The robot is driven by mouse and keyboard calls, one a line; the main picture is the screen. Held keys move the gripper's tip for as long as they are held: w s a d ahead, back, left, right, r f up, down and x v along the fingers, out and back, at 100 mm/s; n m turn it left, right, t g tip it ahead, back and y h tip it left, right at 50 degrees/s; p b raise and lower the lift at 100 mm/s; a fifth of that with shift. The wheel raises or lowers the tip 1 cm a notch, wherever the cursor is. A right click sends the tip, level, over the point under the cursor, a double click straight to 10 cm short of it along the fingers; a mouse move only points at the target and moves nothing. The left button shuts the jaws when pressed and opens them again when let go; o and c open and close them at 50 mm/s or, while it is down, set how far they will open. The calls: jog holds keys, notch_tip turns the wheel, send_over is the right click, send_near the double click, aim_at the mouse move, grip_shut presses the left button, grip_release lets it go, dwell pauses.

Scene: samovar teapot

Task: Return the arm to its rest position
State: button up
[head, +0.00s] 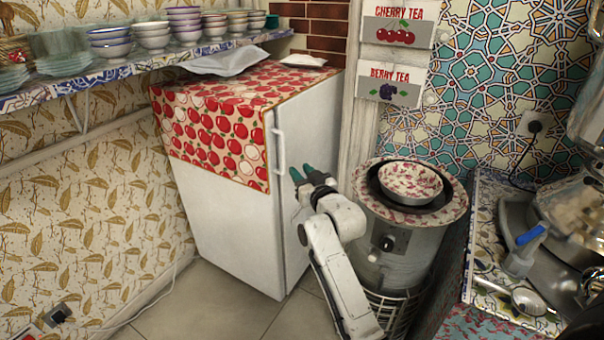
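My gripper (304,176) is at the end of my white arm, near the middle of the head view. Its two dark green fingertips stand apart with a gap between them, and I see nothing held there. My arm rises from the bottom of the view and hides part of the metal stove (395,240) and the floor.
A patterned bowl (411,180) sits on the stove, right of my gripper. A shelf (130,68) with stacked bowls runs along the left wall. A counter (485,215) with a sink and a blue-handled tap (530,235) is at right. Tiled floor (215,310) shows at lower left.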

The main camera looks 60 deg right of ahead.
dwell(0.4)
jog(key=s+a+f+n+g+y+p, duration=0.1)
jog(key=s+a+f+g+y+p, duration=0.15)
jog(key=a, duration=0.35)
jog(key=s+a+f+n+g+y+p, duration=0.1)
jog(key=a+f+y, duration=0.1)
jog(key=a+f, duration=0.3)
jog(key=s+a+f+n+g+y+p, duration=0.1)
jog(key=a+f+g+y+p, duration=0.1)
jog(key=a, duration=0.6)
jog(key=s+a+f+n+g+y+p, duration=0.1)
jog(key=s+a+g+p, duration=0.1)
jog(key=s+a+g, duration=0.2)
jog(key=s+a+f+n+g+y+p, duration=0.1)
jog(key=s+a+g, duration=0.3)
jog(key=s+a, duration=0.5)
jog(key=s+n+y+p, duration=0.1)
jog(key=s, duration=0.7)
jog(key=shift+s+a, duration=0.35)
jog(key=shift+g, duration=0.25)
